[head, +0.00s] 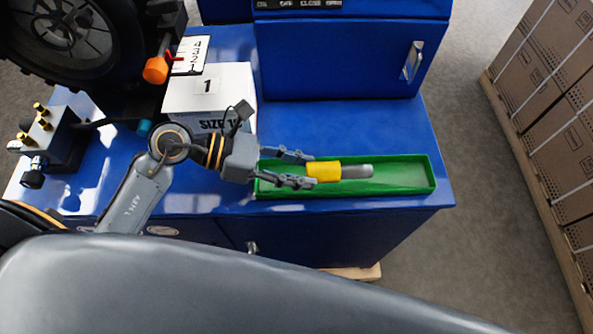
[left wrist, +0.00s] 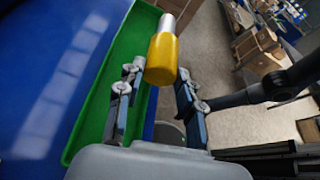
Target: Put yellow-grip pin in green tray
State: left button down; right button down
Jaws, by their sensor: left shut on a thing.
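The yellow-grip pin (head: 325,172) has a yellow handle and a grey metal end. My left gripper (head: 312,169) is shut on its yellow handle, with the metal end pointing right in the head view. The pin also shows between the fingers in the left wrist view (left wrist: 162,58). The green tray (head: 400,188) is a long shallow tray on the blue bench top, and the pin appears over it in the head view. In the left wrist view the tray (left wrist: 100,105) lies left of the pin. The exact height of the pin above the tray is hard to tell. My right gripper is not seen.
A white box marked 1 (head: 235,80) stands behind my left wrist on the blue bench (head: 415,125). A dark machine with an orange knob (head: 155,70) is at the back left. Brown cartons (head: 550,75) stand on a pallet at the right, across open floor.

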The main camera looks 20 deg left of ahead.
aim_at(296, 173)
pick_arm(q)
jog(key=w+f, duration=0.1)
jog(key=w+a+f, duration=0.1)
jog(key=f, duration=0.1)
jog(key=shift+w+a+f, duration=0.1)
jog(key=shift+w+f, duration=0.1)
jog(key=shift+w, duration=0.15)
notch_tip(296, 173, down, 3)
jog(key=shift+f+p, duration=0.2)
jog(key=shift+p, duration=0.6)
jog(key=shift+w+f, duration=0.1)
jog(key=c, duration=1.3)
grip_release()
jog(key=shift+a+f, duration=0.1)
jog(key=shift+f, duration=0.05)
jog(key=shift+o, duration=0.8)
